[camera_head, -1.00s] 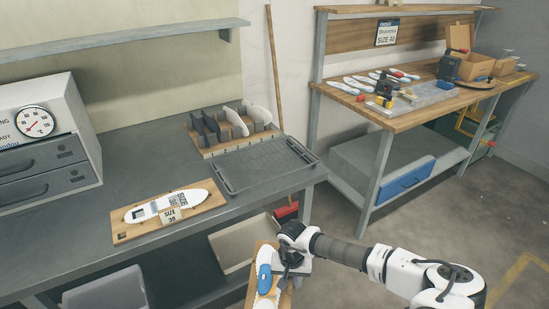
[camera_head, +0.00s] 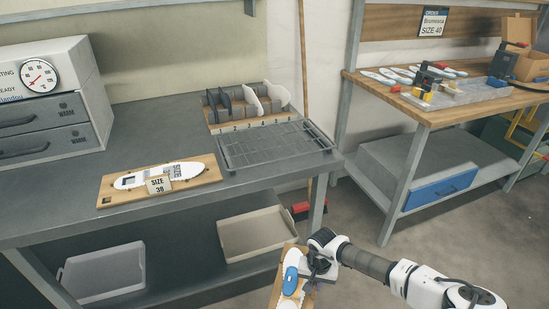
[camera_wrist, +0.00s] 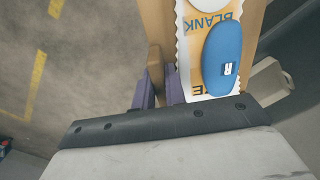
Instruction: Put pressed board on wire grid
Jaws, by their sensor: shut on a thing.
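The pressed board (camera_head: 280,295) is a wooden board carrying a white insole blank with a blue pad; it is low in the head view, in front of the bench. My gripper (camera_head: 316,266) is shut on its edge. In the wrist view the dark purple fingers of my gripper (camera_wrist: 160,92) pinch the tan edge of the board (camera_wrist: 155,30), with the blank and blue pad to their right. The wire grid (camera_head: 275,147) is a dark, low rack with crossing wires at the right end of the bench top. It looks empty, and the board is apart from it.
A board marked size 38 (camera_head: 205,175) lies left of the grid. A slotted wooden holder (camera_head: 240,127) with upright plates stands behind it. A warming oven (camera_head: 50,100) is at the left. A pale bin (camera_head: 262,235) sits under the bench. A second workbench (camera_head: 440,112) is at the right.

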